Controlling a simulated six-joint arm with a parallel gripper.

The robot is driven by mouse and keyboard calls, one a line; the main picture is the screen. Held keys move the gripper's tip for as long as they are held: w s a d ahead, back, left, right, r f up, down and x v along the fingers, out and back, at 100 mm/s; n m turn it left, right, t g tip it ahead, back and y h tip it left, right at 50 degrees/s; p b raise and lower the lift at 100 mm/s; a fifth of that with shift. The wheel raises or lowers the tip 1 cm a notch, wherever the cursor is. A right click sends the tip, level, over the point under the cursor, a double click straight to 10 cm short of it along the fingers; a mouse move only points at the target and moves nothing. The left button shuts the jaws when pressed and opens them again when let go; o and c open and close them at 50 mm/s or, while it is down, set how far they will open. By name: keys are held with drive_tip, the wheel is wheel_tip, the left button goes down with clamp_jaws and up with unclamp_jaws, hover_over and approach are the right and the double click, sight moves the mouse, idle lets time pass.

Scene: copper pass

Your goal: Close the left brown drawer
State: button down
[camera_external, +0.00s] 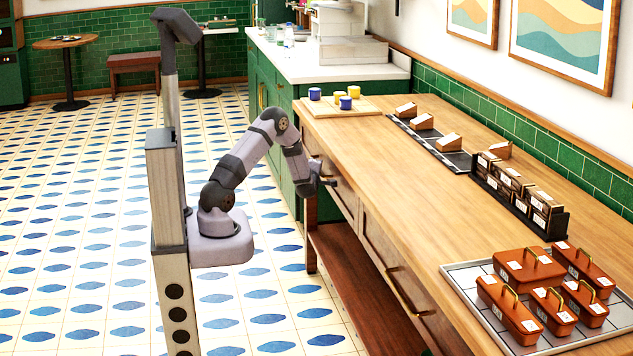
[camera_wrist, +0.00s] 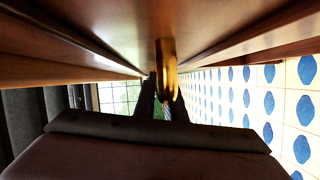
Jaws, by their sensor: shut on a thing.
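The left brown drawer (camera_external: 345,194) is at the far end of the wooden counter's front side. My gripper (camera_external: 326,180) is at its front, and my arm hides part of it. How far the drawer stands out is hard to tell. In the wrist view, the brown drawer front (camera_wrist: 90,60) fills the top of the picture. A brass handle (camera_wrist: 167,62) projects from it. My dark gripper fingers (camera_wrist: 162,98) are shut on this handle.
Another brown drawer (camera_external: 385,255) is nearer along the same side, above a lower shelf (camera_external: 350,285). The countertop (camera_external: 400,170) holds a board with cups (camera_external: 345,106), dark racks of boxes (camera_external: 515,190) and a tray (camera_external: 465,285) with several orange-brown containers. Tiled floor (camera_external: 255,320) is open beside the counter.

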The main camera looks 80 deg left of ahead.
drive_tip(key=shift+w+r, duration=0.15)
drive_tip(key=shift+w, duration=0.1)
drive_tip(key=c, duration=1.8)
unclamp_jaws()
drive_tip(key=shift+w, duration=0.1)
drive_tip(key=shift+d, duration=0.1)
drive_tip(key=shift+v, duration=3.6)
